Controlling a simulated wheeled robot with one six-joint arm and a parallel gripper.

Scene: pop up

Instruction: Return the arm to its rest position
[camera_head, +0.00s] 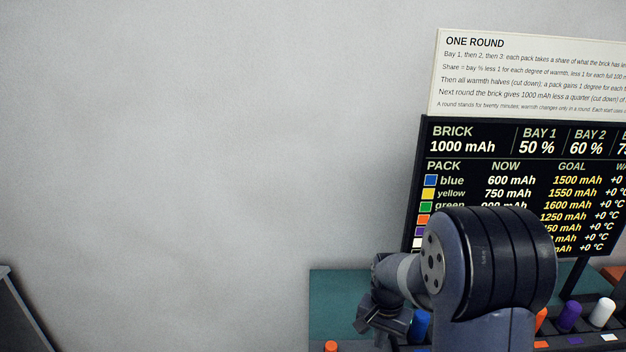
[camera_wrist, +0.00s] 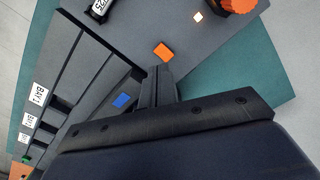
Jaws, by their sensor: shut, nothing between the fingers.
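My arm stands in front of the board at the right of the head view. My gripper (camera_head: 385,322) hangs low at its left end, over the left part of the teal bench. In the wrist view my gripper (camera_wrist: 158,84) is shut, with its narrow dark fingers together and nothing between them. A blue pack (camera_head: 419,322) stands just right of the gripper in the head view, partly hidden by my arm.
The dark board (camera_head: 485,160) with pack figures stands behind my arm, which hides some rows. A rules sign (camera_head: 535,75) is above it. Purple (camera_head: 569,317) and white (camera_head: 602,312) packs stand at right. Bay labels (camera_wrist: 40,92) and an orange knob (camera_wrist: 234,5) show in the wrist view.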

